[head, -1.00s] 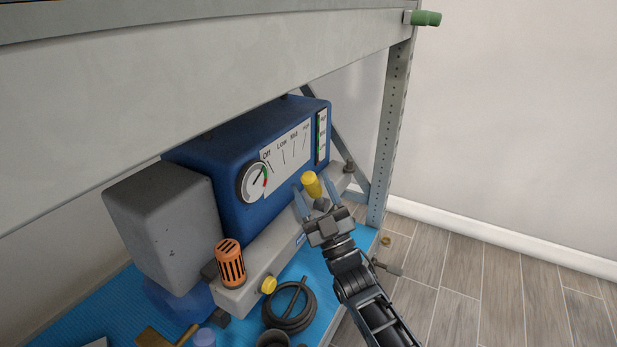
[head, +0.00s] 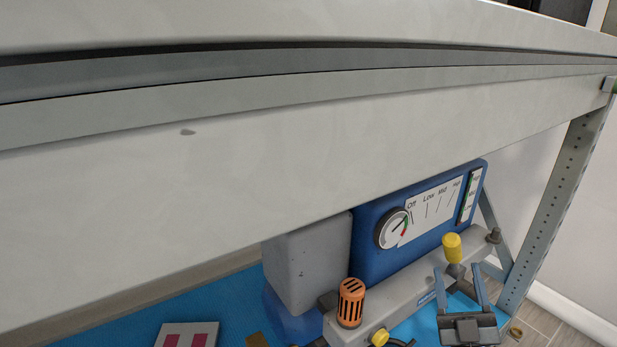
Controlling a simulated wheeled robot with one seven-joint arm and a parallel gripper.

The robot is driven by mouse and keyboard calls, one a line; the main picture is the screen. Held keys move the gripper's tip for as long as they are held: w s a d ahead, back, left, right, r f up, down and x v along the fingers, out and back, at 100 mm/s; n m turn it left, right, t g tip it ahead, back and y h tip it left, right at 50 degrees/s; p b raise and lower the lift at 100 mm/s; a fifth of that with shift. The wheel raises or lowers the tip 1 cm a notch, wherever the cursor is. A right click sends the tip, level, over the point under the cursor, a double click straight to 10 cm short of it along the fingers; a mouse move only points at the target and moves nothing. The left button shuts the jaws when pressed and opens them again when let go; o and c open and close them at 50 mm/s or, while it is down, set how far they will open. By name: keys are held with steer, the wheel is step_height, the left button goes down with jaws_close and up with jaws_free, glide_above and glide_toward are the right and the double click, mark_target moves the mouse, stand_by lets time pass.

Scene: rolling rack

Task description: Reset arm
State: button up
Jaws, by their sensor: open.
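My gripper (head: 462,273) is at the lower right of the head view, with its two blue-grey fingers apart and pointing up the picture. It is open, and I see nothing held in it. The yellow-topped knob (head: 452,248) of the blue machine (head: 372,258) shows just beyond and between the fingertips. I cannot tell whether the fingers touch anything. Most of my arm behind the gripper is out of the frame.
A wide grey shelf beam (head: 300,150) crosses above the machine. A perforated rack post (head: 555,205) stands right of my gripper. An orange slotted part (head: 351,303) and a lower yellow knob (head: 379,337) are left of it. The blue shelf mat (head: 235,300) is below.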

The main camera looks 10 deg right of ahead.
steer(key=s+a+f+m+g+y, duration=0.15)
steer(key=s+a, duration=0.25)
steer(key=s, duration=0.5)
steer(key=s+a+f+g, duration=0.2)
steer(key=s+a+g, duration=0.15)
steer(key=s, duration=0.55)
steer(key=s+a+f+m+g+y, duration=0.15)
steer(key=s+a, duration=0.35)
steer(key=s, duration=0.5)
steer(key=s+a+r+m+g+y, duration=0.1)
steer(key=s+a+r+g, duration=0.2)
steer(key=s+r+g, duration=0.5)
step_height(320, 180, up, 29)
steer(key=s+t+p, duration=0.2)
steer(key=t+p, duration=0.1)
steer(key=p, duration=2.7)
steer(key=shift+d+p, duration=0.15)
steer(key=shift+p, duration=0.15)
